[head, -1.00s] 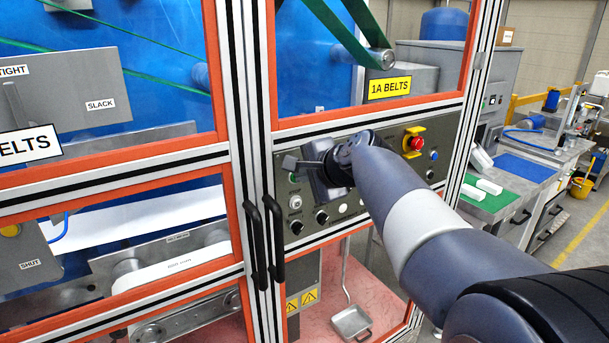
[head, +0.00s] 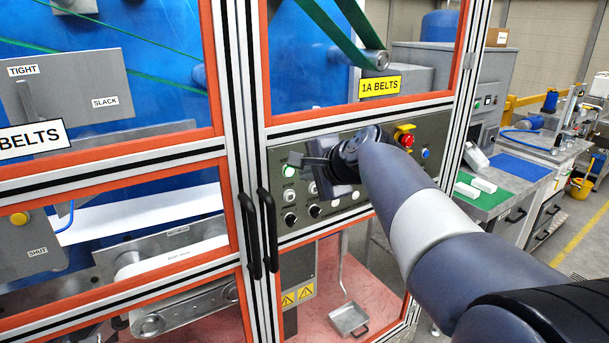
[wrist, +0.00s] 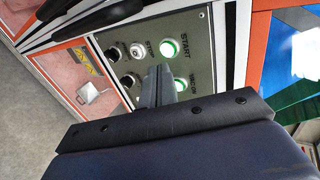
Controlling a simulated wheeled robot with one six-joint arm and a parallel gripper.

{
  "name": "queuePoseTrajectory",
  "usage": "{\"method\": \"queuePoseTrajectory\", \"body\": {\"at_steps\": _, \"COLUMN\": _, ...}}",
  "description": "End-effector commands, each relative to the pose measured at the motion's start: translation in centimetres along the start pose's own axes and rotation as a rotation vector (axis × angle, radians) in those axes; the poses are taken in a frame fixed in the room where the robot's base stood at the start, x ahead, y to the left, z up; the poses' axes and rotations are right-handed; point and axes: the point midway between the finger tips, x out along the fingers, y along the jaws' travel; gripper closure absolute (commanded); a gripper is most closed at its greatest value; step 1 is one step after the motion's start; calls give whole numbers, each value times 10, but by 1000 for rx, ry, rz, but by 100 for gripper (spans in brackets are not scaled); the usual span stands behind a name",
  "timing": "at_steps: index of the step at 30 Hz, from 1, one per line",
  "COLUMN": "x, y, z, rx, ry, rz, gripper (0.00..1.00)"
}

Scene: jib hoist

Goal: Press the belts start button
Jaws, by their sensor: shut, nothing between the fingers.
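The control panel (head: 430,135) sits under the yellow "1A BELTS" sign (head: 380,87). The start button (head: 289,171) glows green at the panel's upper left. In the wrist view the start button (wrist: 168,48) is lit beside its START label. My gripper (head: 303,161) is shut and empty, just right of the start button in the head view. In the wrist view my gripper's tips (wrist: 160,72) are below the button, apart from it in the picture; the depth gap is unclear. A white stop button (wrist: 137,52) is beside it. Another lit green button (wrist: 180,85) is partly hidden by the fingers.
A red emergency stop (head: 406,141) and a blue button (head: 426,153) are on the panel's right. Black knobs (head: 290,219) sit low on the panel. Two black door handles (head: 258,230) stick out left of it. A workbench (head: 505,195) stands to the right.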

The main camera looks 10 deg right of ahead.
Motion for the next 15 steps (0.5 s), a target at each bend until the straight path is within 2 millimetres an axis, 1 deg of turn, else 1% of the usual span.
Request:
{"method": "queuePoseTrajectory", "body": {"at_steps": 9, "x": -54, "y": 2, "z": 0, "rx": 0, "ry": 2, "rz": -1, "gripper": 100}}
{"method": "queuePoseTrajectory", "body": {"at_steps": 12, "x": -70, "y": 2, "z": 0, "rx": 0, "ry": 2, "rz": 0, "gripper": 100}}
{"method": "queuePoseTrajectory", "body": {"at_steps": 15, "x": -79, "y": 2, "z": -1, "rx": 1, "ry": 1, "rz": 2, "gripper": 100}}
